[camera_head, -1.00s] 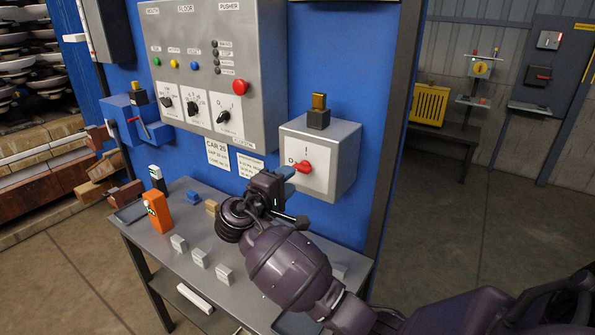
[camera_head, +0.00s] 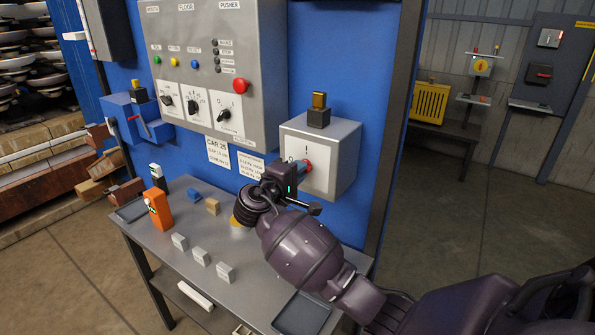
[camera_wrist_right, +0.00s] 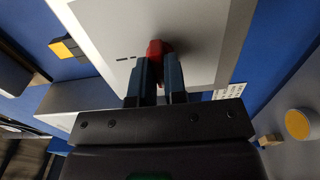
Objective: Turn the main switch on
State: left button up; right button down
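The red rotary switch knob (camera_head: 308,165) is on the front of a grey box (camera_head: 343,174) on the blue panel. It is partly hidden by my right gripper in the head view. My right gripper (camera_head: 299,172) is at the knob, with its fingers pointing at the box face. In the right wrist view the red knob (camera_wrist_right: 157,48) is at the tips of the two blue-grey fingers, with a narrow gap between them. I cannot tell whether they press on it. My left gripper is not in view.
A grey control panel (camera_head: 260,60) with knobs and a red button is at the upper left. Below is a grey table (camera_head: 190,262) with an orange device (camera_head: 158,208) and small blocks. A yellow-and-black piece (camera_head: 318,110) sits on top of the switch box.

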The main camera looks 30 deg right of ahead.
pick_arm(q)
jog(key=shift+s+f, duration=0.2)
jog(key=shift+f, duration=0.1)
pick_arm(e)
jog(key=shift+f, duration=0.1)
pick_arm(q)
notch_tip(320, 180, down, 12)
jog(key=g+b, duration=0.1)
jog(key=b, duration=1.2)
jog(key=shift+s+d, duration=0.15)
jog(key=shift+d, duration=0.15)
pick_arm(e)
jog(key=shift+m, duration=9)
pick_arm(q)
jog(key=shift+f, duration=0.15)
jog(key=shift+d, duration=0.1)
pick_arm(e)
jog(key=c, duration=1.2)
grip_release()
